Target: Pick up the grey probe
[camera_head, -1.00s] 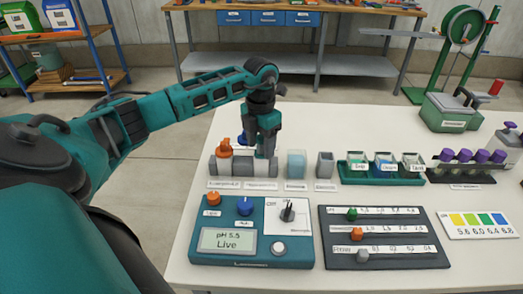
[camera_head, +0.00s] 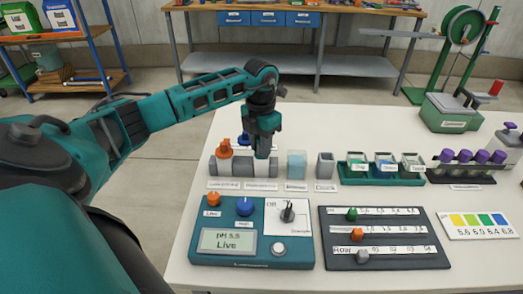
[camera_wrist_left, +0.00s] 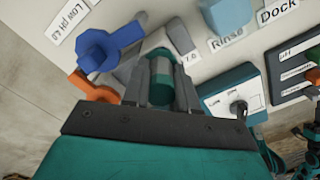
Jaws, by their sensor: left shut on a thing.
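My left gripper (camera_head: 262,152) reaches down over the rack of wells on the white table. In the left wrist view its fingers (camera_wrist_left: 161,92) are shut on an upright cylinder, grey with a green band, which I take to be the grey probe (camera_wrist_left: 161,70). Its lower end is hidden, so I cannot tell whether it is clear of the rack (camera_head: 220,168). An orange probe (camera_head: 224,148) stands in the rack to the left of the gripper. A blue probe (camera_head: 243,140) is close beside it, partly hidden by my gripper. My right gripper is not in view.
Right of the rack stand the rinse cup (camera_head: 296,165), the dock (camera_head: 325,165), a green tray (camera_head: 352,180) and purple-capped vials (camera_head: 465,157). In front lie the meter box (camera_head: 208,256) reading "Live" and a dark slider board (camera_head: 400,262).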

